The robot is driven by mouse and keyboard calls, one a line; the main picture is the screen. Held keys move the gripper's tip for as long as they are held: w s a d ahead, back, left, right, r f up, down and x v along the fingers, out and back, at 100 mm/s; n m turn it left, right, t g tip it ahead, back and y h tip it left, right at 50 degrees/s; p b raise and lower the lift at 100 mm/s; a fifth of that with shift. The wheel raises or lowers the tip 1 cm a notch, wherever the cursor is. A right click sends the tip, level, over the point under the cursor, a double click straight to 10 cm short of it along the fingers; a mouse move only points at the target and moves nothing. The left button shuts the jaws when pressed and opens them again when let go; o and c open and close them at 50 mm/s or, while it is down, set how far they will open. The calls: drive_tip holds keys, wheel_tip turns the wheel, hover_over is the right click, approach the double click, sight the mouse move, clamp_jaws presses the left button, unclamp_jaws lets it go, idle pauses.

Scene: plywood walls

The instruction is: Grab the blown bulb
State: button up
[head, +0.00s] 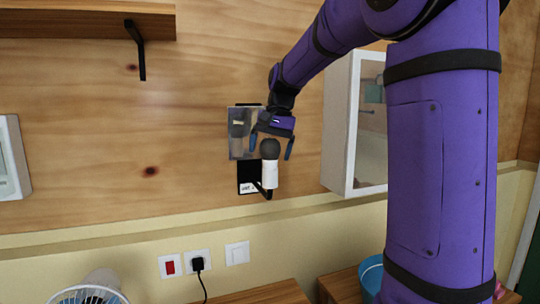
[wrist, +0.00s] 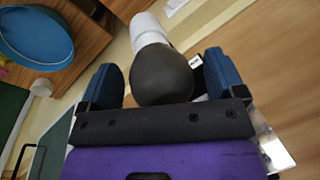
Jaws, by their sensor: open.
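The blown bulb (head: 270,149) is a dark grey globe sitting upright in a white socket (head: 269,177) on the plywood wall. My gripper (head: 271,150) is open, pointing down, with one blue finger on each side of the dark globe. In the wrist view the bulb (wrist: 163,74) lies between the two blue fingers of my gripper (wrist: 163,72), with the white socket (wrist: 147,28) beyond it. Whether a finger touches the glass cannot be told.
A white glass-fronted cabinet (head: 341,125) stands close on the right. Wall switches (head: 237,253), a plugged-in cable (head: 198,264), a fan (head: 90,294) and a blue basin (head: 371,273) are below.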

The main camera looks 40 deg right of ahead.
drive_tip(key=shift+c, duration=0.4)
drive_tip(key=c, duration=0.9)
drive_tip(key=shift+r, duration=0.15)
drive_tip(key=shift+c, duration=0.2)
